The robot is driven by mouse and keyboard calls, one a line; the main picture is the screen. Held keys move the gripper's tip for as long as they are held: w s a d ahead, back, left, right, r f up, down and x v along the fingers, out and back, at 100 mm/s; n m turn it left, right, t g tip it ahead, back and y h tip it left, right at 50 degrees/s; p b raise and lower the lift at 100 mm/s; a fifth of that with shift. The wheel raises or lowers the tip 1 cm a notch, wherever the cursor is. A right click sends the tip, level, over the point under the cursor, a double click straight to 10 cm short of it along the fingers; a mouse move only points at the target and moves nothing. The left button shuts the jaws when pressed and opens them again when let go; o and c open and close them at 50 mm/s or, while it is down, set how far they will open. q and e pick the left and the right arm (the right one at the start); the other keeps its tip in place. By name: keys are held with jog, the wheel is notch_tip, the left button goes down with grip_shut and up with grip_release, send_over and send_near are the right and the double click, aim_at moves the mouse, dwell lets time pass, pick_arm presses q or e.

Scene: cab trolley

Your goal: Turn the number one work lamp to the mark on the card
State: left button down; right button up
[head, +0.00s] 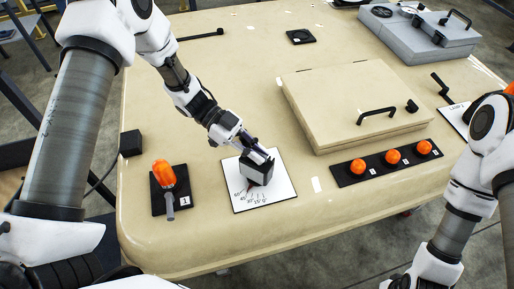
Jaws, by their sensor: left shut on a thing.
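A white card (247,204) with printed angle marks and a small red mark lies flat on the cream top, left of centre. A dark grey box-shaped head (259,172), which looks like the work lamp, stands over the card's upper part. My left gripper (256,158) reaches down from the upper left and is shut on this head. The fingers and the head overlap, so the exact grip is partly hidden. I cannot read a number on the head or tell exactly which mark it faces. My right arm shows at the right edge, but its gripper does not.
An orange-topped handle (163,173) stands on a black plate labelled 1, left of the card. A black strip (349,178) with three orange knobs lies right. Behind are a cream hatch (340,90) with a black handle and a grey case (415,42). The front edge is clear.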

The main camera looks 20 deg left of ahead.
pick_arm(q)
jog(key=shift+w+m+g+y, duration=0.1)
jog(key=shift+m+g+y, duration=0.3)
jog(key=shift+m+g, duration=0.9)
jog(key=shift+r, duration=0.1)
jog(key=c, duration=1.2)
grip_release()
jog(key=v, duration=1.1)
jog(key=shift+w+a, duration=0.25)
jog(key=shift+a, duration=0.05)
jog(key=shift+r, duration=0.1)
